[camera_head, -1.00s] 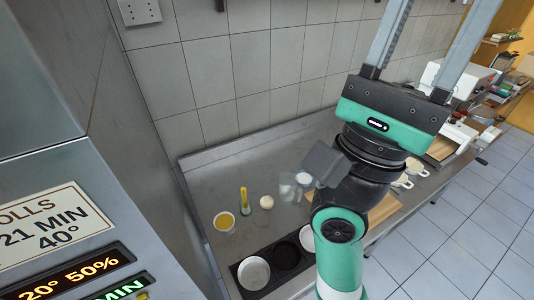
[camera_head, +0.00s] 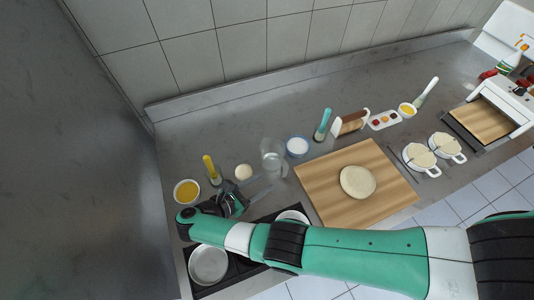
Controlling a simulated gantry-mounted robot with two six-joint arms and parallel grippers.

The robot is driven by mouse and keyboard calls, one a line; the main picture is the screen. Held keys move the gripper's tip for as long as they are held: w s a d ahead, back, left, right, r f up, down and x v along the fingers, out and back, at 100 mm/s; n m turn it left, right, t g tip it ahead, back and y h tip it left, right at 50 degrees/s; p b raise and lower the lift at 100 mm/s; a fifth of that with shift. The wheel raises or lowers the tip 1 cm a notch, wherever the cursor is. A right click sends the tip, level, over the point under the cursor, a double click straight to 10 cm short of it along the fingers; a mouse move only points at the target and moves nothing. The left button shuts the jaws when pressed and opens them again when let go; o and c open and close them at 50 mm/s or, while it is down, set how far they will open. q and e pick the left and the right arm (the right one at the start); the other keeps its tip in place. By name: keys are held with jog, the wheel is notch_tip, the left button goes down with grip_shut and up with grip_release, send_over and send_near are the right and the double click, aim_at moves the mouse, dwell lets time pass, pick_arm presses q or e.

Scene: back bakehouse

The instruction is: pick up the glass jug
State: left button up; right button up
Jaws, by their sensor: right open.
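The clear glass jug (camera_head: 272,156) stands upright on the steel worktop, left of the wooden board and close to a small white-filled bowl. My right gripper (camera_head: 266,188) is open, its two thin grey fingers pointing right, just in front of the jug. No contact between fingers and jug shows, and nothing is visible between the fingers. My left gripper is not in view.
The white-filled bowl (camera_head: 297,146) and the board (camera_head: 324,187) with dough (camera_head: 358,182) lie right. A pan (camera_head: 208,264) sits in front.

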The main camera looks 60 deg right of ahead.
jog(key=a, duration=0.2)
jog(key=b, duration=0.3)
send_near(283, 175)
jog(key=x, duration=0.3)
jog(key=shift+d+r, duration=0.1)
jog(key=shift+r, duration=0.05)
jog(key=shift+s+d, duration=0.1)
jog(key=shift+d, duration=0.3)
jog(key=shift+d+r, duration=0.1)
jog(key=shift+d, duration=0.1)
jog(key=b+x, duration=0.2)
jog(key=b, duration=0.1)
jog(key=f+b+x, duration=0.1)
jog(key=b+x, duration=0.1)
jog(key=b, duration=0.1)
jog(key=shift+s+d+f+b, duration=0.1)
jog(key=shift+d+f+b, duration=0.05)
jog(key=shift+b, duration=0.2)
jog(key=shift+s+d, duration=0.1)
jog(key=shift+d, duration=0.1)
jog(key=shift+d+r, duration=0.15)
jog(key=shift+r, duration=0.15)
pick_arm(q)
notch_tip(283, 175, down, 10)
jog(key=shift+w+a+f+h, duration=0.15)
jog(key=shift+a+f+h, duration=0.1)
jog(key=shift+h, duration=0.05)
pick_arm(e)
grip_shut()
